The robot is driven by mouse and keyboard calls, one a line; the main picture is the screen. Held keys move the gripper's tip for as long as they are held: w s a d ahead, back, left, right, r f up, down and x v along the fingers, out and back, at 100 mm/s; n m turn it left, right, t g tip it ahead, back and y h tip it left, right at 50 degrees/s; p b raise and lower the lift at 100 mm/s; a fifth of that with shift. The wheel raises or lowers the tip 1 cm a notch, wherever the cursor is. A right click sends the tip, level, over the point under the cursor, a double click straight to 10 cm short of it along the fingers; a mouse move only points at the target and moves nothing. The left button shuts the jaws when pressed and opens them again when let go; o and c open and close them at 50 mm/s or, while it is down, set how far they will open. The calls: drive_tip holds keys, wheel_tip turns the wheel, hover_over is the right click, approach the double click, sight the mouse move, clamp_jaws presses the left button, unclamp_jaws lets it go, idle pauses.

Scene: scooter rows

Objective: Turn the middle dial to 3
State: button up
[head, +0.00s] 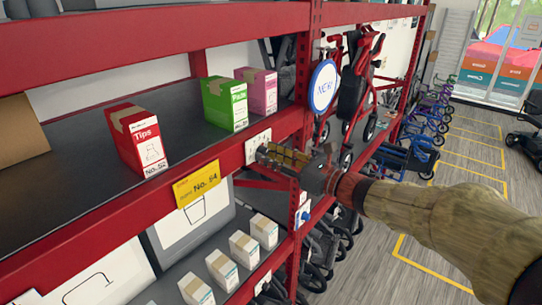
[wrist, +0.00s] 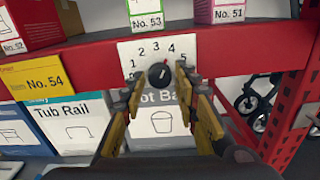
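A dark round dial (wrist: 159,75) sits on a white plate (wrist: 146,54) with printed numbers, fixed to the red shelf beam. In the head view the plate (head: 257,146) is partly hidden behind my gripper (head: 284,157). In the wrist view my gripper (wrist: 160,88) is open, its yellow-and-black fingers either side of and just below the dial, with a gap between them. I cannot tell whether they touch it.
A red box (head: 136,141), green box (head: 225,103) and pink box (head: 257,91) stand on the shelf above. A yellow No. 54 label (head: 197,185) hangs left of the dial. A blue dial-like control (head: 303,215) is lower on the red post.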

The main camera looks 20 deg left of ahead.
drive_tip(key=c, duration=0.6)
clamp_jaws()
drive_tip(key=shift+f+n+b, duration=0.1)
drive_tip(key=shift+n+b, duration=0.2)
drive_tip(key=shift+b, duration=0.4)
drive_tip(key=n+b, duration=0.2)
drive_tip(key=b, duration=0.2)
drive_tip(key=shift+f+b, duration=0.2)
drive_tip(key=shift+b, duration=0.2)
drive_tip(key=n+b, duration=0.2)
drive_tip(key=b, duration=0.2)
drive_tip(key=shift+r, duration=0.1)
drive_tip(key=shift+n+b, duration=0.5)
drive_tip(key=shift+b, duration=0.05)
drive_tip(key=shift+r, duration=0.2)
drive_tip(key=o, duration=1)
unclamp_jaws()
drive_tip(key=shift+c, duration=0.2)
